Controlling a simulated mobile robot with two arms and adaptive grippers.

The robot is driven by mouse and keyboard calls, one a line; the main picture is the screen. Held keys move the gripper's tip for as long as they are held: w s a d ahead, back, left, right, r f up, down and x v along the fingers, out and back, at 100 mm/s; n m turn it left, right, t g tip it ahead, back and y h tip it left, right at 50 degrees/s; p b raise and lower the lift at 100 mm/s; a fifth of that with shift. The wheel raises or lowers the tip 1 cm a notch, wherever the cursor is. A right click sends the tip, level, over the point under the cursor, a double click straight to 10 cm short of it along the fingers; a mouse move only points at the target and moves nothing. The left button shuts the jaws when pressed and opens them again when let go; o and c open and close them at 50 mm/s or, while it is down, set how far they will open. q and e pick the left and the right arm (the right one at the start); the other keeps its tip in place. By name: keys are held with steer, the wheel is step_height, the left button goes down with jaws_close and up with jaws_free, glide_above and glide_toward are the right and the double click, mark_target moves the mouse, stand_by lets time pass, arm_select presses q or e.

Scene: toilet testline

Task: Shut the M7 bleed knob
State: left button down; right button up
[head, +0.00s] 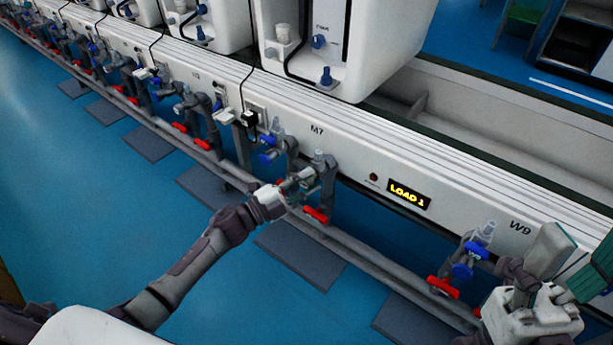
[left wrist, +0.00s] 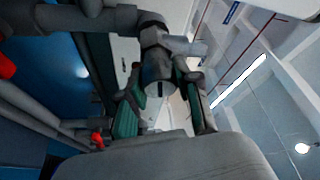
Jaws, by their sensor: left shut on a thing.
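The M7 station is marked by its label (head: 317,129) on the white rail, with grey pipework (head: 326,170) below it. My left gripper (head: 293,186) reaches in from the left and is shut at the end of this pipework. In the left wrist view its green-padded fingers (left wrist: 160,100) stand on both sides of a round grey slotted end, which I take as the M7 bleed knob (left wrist: 157,76). In the head view the gripper mostly hides the knob. Its turn position cannot be told. My right gripper (head: 574,268) is at the lower right near W9, fingers apart, with nothing seen between them.
A red handle (head: 316,215) sits just below my left gripper, and a blue valve (head: 268,140) is up to the left. A lit display (head: 409,194) reads LOAD 1. W9 has a blue knob (head: 462,271) and a red handle (head: 443,288). Blue floor lies open at left.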

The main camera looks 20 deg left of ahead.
arm_select(q)
steer(key=shift+m+g+p, duration=0.4)
steer(key=shift+m+p, duration=0.05)
steer(key=shift+m, duration=0.45)
steer(key=c, duration=0.8)
jaws_free()
steer(key=v, duration=1.2)
steer(key=shift+d+y, duration=0.1)
steer(key=shift+y, duration=0.2)
